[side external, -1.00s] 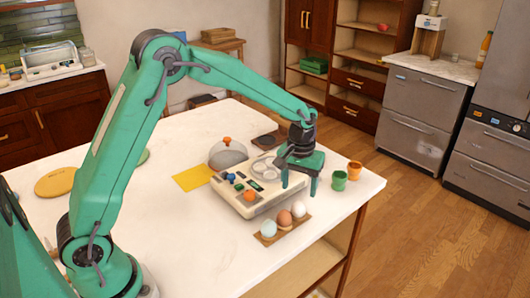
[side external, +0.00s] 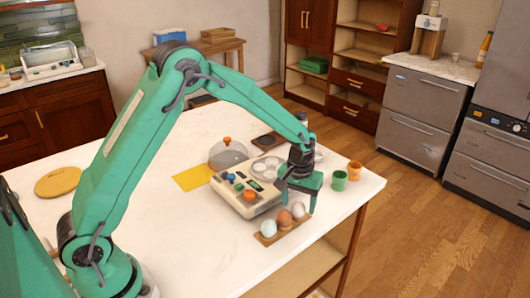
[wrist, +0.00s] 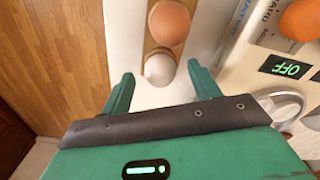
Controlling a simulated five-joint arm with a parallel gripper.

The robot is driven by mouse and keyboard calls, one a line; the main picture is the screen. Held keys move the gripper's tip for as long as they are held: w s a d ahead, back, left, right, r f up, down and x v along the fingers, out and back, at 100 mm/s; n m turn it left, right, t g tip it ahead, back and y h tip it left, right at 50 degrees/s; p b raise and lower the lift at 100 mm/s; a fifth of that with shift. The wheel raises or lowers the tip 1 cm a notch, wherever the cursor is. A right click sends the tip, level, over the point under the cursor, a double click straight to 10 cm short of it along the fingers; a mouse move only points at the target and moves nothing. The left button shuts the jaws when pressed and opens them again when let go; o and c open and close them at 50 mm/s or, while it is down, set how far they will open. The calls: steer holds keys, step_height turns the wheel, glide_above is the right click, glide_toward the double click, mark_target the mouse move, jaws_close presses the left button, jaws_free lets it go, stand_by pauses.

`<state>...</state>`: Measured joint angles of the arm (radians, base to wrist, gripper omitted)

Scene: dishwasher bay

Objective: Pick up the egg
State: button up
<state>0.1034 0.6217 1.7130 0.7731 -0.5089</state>
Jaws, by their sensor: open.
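Three eggs sit in a row on a small brown wooden holder (side external: 262,240) at the table's front right: a pale blue egg (side external: 269,228), a brown egg (side external: 285,218) and a white egg (side external: 298,209). The white egg (wrist: 159,69) and brown egg (wrist: 170,23) also show in the wrist view; the blue one is out of frame there. My gripper (side external: 298,206) is open and empty at the white egg's end of the row. In the wrist view, my gripper's fingertips (wrist: 161,73) appear on either side of the white egg, with gaps between.
A cream egg cooker (side external: 240,205) with an orange knob stands close behind the eggs. A clear dome lid (side external: 228,153) and yellow sheet (side external: 193,177) lie farther back. Green (side external: 339,181) and orange (side external: 354,171) cups stand right of my gripper, near the table edge.

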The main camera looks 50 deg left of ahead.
steer(key=shift+f, duration=0.95)
steer(key=c, duration=0.7)
